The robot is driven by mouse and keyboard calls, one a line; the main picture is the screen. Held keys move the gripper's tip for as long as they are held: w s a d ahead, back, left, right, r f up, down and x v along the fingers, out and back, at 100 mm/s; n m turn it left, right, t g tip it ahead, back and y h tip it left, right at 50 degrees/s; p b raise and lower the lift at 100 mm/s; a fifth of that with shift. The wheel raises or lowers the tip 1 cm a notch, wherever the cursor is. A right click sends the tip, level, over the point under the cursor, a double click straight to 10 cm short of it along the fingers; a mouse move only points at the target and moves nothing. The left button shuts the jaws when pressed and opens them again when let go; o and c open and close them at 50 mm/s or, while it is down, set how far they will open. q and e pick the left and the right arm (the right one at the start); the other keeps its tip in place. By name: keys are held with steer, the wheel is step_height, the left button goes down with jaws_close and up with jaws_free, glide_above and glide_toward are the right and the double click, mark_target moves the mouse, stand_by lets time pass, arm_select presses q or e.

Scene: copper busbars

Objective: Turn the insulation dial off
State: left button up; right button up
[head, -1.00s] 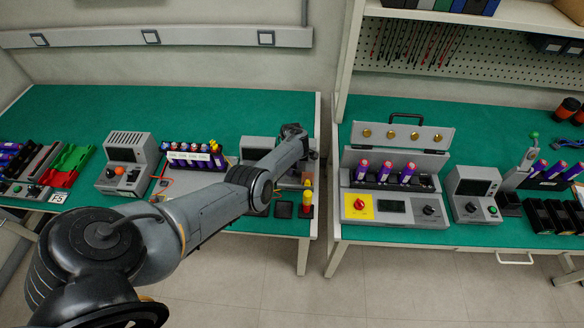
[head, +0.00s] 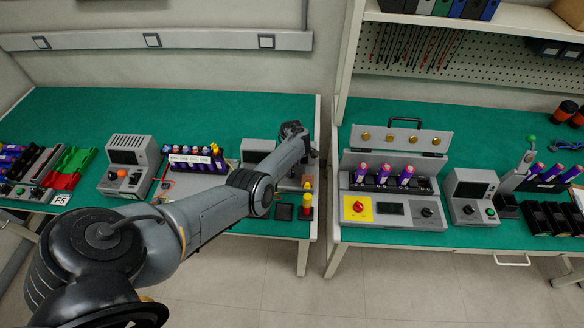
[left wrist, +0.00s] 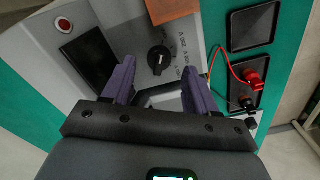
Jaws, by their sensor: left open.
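A black dial (left wrist: 159,59) with a pale pointer line sits on a light grey panel (left wrist: 185,30) in the left wrist view. Small lettering beside it is too blurred to read. My left gripper (left wrist: 158,68) is open, with one purple finger on each side of the dial's lower part. I cannot tell whether either finger touches it. In the head view my left gripper (head: 292,130) is over the grey tester (head: 256,148) at the right end of the left bench. My arm hides most of this tester and its dial. My right gripper is not in view.
A dark screen (left wrist: 88,60) and a red button (left wrist: 64,23) lie left of the dial. A copper-coloured block (left wrist: 172,10) is above it. Black pads with a red plug (left wrist: 254,80) lie right. A rack of purple cells (head: 195,160) stands left of my arm.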

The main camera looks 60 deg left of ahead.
arm_select(q)
step_height(320, 180, up, 8)
steer(key=p, duration=0.2)
steer(key=shift+f, duration=0.15)
stand_by(0.4)
